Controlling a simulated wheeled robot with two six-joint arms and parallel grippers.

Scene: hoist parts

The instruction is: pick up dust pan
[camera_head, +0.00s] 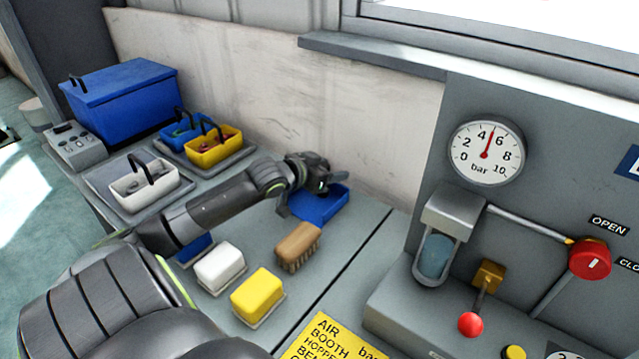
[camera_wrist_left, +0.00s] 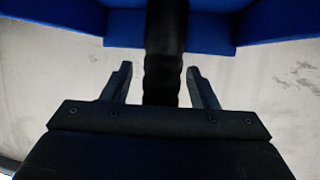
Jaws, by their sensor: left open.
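The blue dust pan (camera_head: 322,207) lies on the grey bench near the back wall. Its far part is partly hidden by my left gripper (camera_head: 322,184), which is right over it. In the left wrist view my left gripper (camera_wrist_left: 160,75) is open, with one finger on each side of a black handle (camera_wrist_left: 165,35). The blue pan (camera_wrist_left: 225,30) shows beyond the fingertips. My right gripper is not in view.
A wooden brush (camera_head: 298,247), a white block (camera_head: 219,265) and a yellow block (camera_head: 258,294) lie in front of the pan. White (camera_head: 145,184) and yellow (camera_head: 213,149) baskets and a blue box (camera_head: 122,98) stand left. A gauge panel (camera_head: 560,110) stands right.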

